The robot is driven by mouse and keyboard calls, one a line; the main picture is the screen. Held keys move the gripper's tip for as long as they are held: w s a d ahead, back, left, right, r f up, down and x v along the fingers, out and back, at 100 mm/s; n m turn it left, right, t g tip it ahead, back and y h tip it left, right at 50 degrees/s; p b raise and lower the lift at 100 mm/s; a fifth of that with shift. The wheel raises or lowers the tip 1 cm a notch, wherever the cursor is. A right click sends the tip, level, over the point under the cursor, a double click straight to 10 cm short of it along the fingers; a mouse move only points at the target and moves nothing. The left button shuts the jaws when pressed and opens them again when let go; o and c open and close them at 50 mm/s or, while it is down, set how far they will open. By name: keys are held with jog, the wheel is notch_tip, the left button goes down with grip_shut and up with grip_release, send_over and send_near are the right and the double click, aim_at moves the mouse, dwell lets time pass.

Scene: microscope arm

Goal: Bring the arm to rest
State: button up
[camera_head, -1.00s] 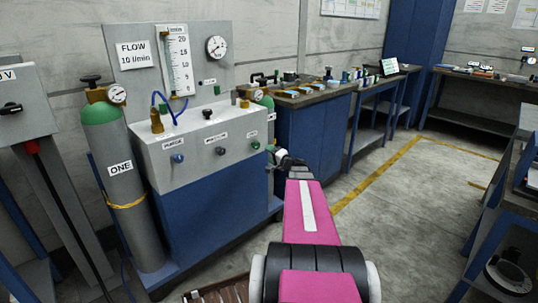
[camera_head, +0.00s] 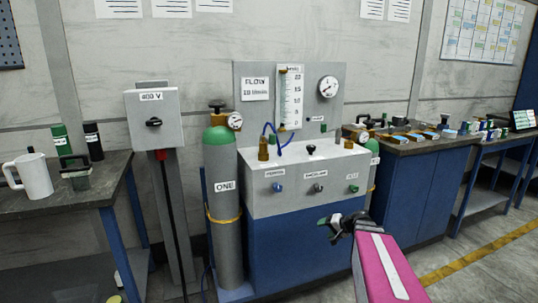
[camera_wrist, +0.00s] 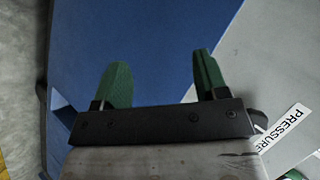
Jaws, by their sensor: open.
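My pink arm (camera_head: 388,268) reaches in from the lower right of the head view. My gripper (camera_head: 324,222) is at its far end, in front of the blue cabinet of the gas panel (camera_head: 290,245). In the wrist view my gripper (camera_wrist: 160,82) shows two green fingers spread wide apart. Nothing is between them; only the blue cabinet front (camera_wrist: 150,40) shows behind. I cannot tell the exact gap between the fingers and the cabinet.
A grey-green cylinder labelled ONE (camera_head: 224,205) stands left of the panel. A 400 V switch box (camera_head: 156,118) is further left, beside a bench with a white mug (camera_head: 36,176). Benches with small items line the right. Open floor (camera_head: 490,260) lies at the lower right.

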jog(key=s+a+f+n+g+h, duration=0.2)
jog(key=s+a+g+h, duration=0.1)
jog(key=s, duration=0.4)
jog(key=s+a+f+n+g+h, duration=0.2)
jog(key=s+a+f+g+h, duration=0.1)
jog(key=s, duration=0.5)
jog(key=shift+g+h, duration=0.5)
jog(key=shift+h, duration=0.6)
jog(key=shift+a, duration=0.1)
